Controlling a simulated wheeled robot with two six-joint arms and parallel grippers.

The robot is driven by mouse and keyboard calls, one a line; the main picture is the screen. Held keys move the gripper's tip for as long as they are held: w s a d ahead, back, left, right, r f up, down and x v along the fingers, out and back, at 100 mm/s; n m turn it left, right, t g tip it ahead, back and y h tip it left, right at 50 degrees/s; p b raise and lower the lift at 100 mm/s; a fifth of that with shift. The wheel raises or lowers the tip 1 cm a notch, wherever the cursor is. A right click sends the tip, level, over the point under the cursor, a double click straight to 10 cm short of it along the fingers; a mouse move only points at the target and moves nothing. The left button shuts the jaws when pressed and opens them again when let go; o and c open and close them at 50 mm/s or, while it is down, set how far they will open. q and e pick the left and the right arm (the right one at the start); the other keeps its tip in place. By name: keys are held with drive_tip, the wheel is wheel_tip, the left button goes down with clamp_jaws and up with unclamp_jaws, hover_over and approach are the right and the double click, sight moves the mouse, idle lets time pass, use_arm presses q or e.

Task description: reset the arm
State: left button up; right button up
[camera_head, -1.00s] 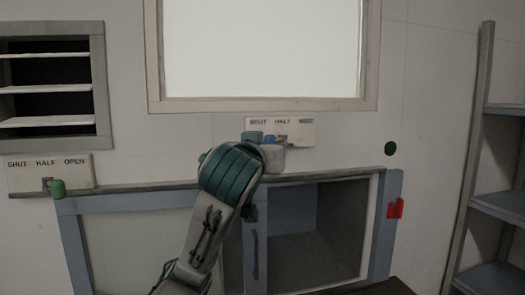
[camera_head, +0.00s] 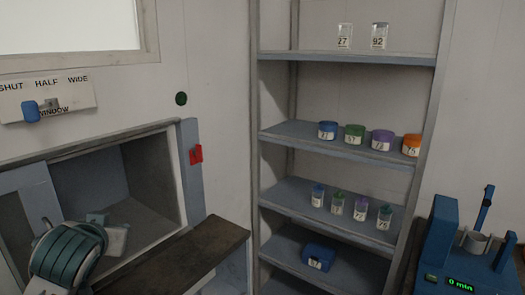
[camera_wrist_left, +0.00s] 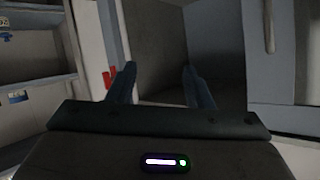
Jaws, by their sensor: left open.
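My left gripper (camera_head: 107,232) is at the lower left of the head view, in front of the open hatch compartment (camera_head: 118,182). The teal wrist hides part of its jaws there. In the left wrist view the two fingers (camera_wrist_left: 158,82) are apart with nothing between them, pointing toward the dark compartment. My right gripper is in neither view.
A blue knob (camera_head: 31,111) sits at the label plate (camera_head: 70,98) marked SHUT, HALF, WIDE. A dark ledge (camera_head: 180,258) juts out below the compartment. Shelves (camera_head: 345,150) hold numbered jars and vials. A blue machine (camera_head: 440,245) reading "0 min" stands at right.

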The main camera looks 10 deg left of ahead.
use_arm(q)
drive_tip(key=s+d+f+m+g+h, duration=0.1)
drive_tip(key=s+d+f, duration=0.1)
drive_tip(key=f, duration=0.5)
drive_tip(key=s+d+f+m+g+h, duration=0.1)
drive_tip(key=s+d+f+g, duration=0.1)
drive_tip(key=f, duration=0.6)
drive_tip(key=s+d+f+m+g+h, duration=0.1)
drive_tip(key=s+d+f+g, duration=0.25)
drive_tip(key=s+f, duration=0.7)
drive_tip(key=s+d+f+g+h, duration=0.2)
drive_tip(key=s+d+f, duration=0.3)
drive_tip(key=s+f, duration=0.55)
drive_tip(key=a+f, duration=0.3)
drive_tip(key=f, duration=2.7)
drive_tip(key=s+a+f+g, duration=0.1)
drive_tip(key=s+f+g, duration=0.1)
drive_tip(key=s+f, duration=1.6)
drive_tip(key=shift+s+a+f+n, duration=0.15)
drive_tip(key=shift+s+f+n, duration=0.15)
drive_tip(key=shift+f, duration=0.15)
drive_tip(key=shift+c, duration=1.1)
drive_tip(key=shift+s, duration=0.15)
